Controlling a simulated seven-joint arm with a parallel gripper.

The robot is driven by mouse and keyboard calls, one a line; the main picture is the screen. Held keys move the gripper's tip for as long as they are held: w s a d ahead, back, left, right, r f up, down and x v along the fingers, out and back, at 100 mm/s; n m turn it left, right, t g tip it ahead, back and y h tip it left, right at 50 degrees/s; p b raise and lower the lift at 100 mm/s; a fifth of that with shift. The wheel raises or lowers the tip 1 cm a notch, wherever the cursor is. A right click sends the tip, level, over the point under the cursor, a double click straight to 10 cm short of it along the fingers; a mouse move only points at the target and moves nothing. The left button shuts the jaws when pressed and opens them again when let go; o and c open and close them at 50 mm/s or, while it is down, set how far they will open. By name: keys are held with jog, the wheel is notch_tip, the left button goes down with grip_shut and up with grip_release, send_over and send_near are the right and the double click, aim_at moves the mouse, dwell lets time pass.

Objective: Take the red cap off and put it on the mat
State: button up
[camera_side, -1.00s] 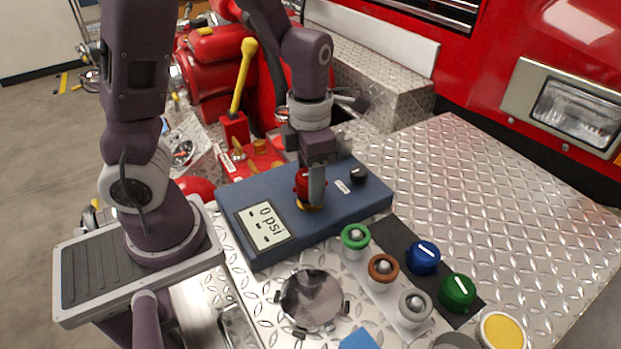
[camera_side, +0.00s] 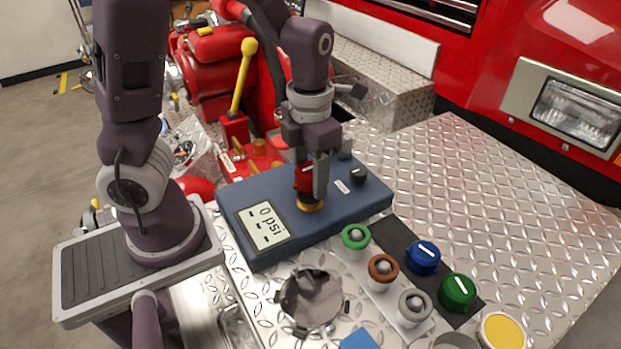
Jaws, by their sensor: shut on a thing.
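The red cap (camera_side: 303,180) is between the fingers of my gripper (camera_side: 313,190), which is shut on it. The near finger hides part of the cap. A brass fitting (camera_side: 311,205) stands on the blue panel box (camera_side: 350,207) directly below the cap. I cannot tell whether the cap is fully clear of the fitting. A flat dark strip (camera_side: 443,277), which may be the mat, lies right of the box and bears a blue knob (camera_side: 423,257) and a green knob (camera_side: 458,292).
Green, brown and grey ringed fittings (camera_side: 383,268) stand in a row in front. A round metal lid (camera_side: 311,298) lies nearby. The diamond-plate deck (camera_side: 490,190) is clear at right.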

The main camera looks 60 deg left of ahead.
aim_at(310, 168)
jog(key=shift+r, duration=2.85)
